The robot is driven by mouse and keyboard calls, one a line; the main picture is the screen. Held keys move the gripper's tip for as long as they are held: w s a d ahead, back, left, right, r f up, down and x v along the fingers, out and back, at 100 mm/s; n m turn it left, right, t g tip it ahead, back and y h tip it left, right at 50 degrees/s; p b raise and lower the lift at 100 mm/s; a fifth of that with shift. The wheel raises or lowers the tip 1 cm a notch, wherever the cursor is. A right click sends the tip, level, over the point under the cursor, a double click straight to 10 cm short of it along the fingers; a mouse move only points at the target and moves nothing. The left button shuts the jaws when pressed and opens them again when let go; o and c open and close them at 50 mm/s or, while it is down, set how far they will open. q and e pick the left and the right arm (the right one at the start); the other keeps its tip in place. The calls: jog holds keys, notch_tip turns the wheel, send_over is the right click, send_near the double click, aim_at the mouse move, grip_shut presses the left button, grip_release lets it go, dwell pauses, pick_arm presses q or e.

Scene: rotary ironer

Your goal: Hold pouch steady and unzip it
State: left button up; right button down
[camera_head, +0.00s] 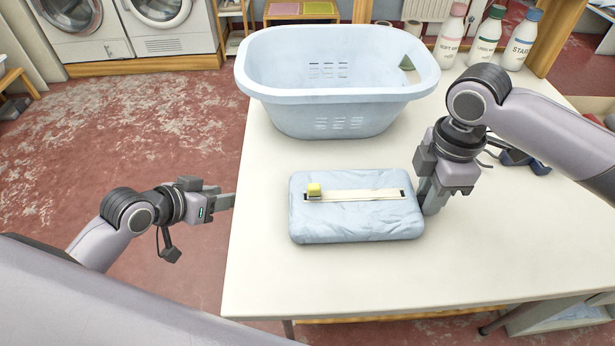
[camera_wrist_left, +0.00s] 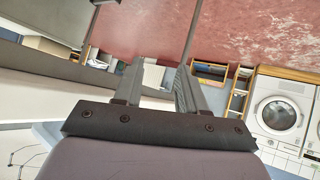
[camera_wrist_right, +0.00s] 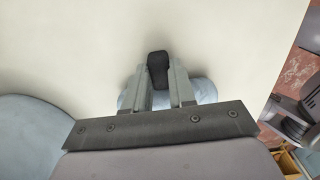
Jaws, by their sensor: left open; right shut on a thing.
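The light blue pouch (camera_head: 350,225) lies flat on the white table. A cream zip strip (camera_head: 360,194) runs across its top, with a yellow pull (camera_head: 314,189) near the left end. My right gripper (camera_head: 430,200) is at the pouch's right edge. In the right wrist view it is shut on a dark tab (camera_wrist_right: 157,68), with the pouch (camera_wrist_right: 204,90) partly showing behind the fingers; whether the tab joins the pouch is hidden. My left gripper (camera_head: 230,201) is open and empty by the table's left edge, apart from the pouch. Its open fingers also show in the left wrist view (camera_wrist_left: 161,75).
A blue laundry basket (camera_head: 340,95) stands behind the pouch. Several capped bottles (camera_head: 487,40) stand at the back right. A dark blue object (camera_head: 525,160) lies right of my right gripper. The table (camera_head: 330,280) is clear in front of the pouch and to its left.

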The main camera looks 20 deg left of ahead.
pick_arm(q)
notch_tip(320, 180, up, 16)
jog(key=w+m+g+h, duration=0.2)
jog(key=m, duration=0.1)
jog(key=m+g+h, duration=0.3)
jog(key=m+g, duration=0.2)
jog(key=m, duration=0.4)
send_near(313, 185)
jog(key=x, duration=0.8)
jog(key=shift+d+f, duration=0.2)
jog(key=shift+d, duration=0.1)
grip_shut()
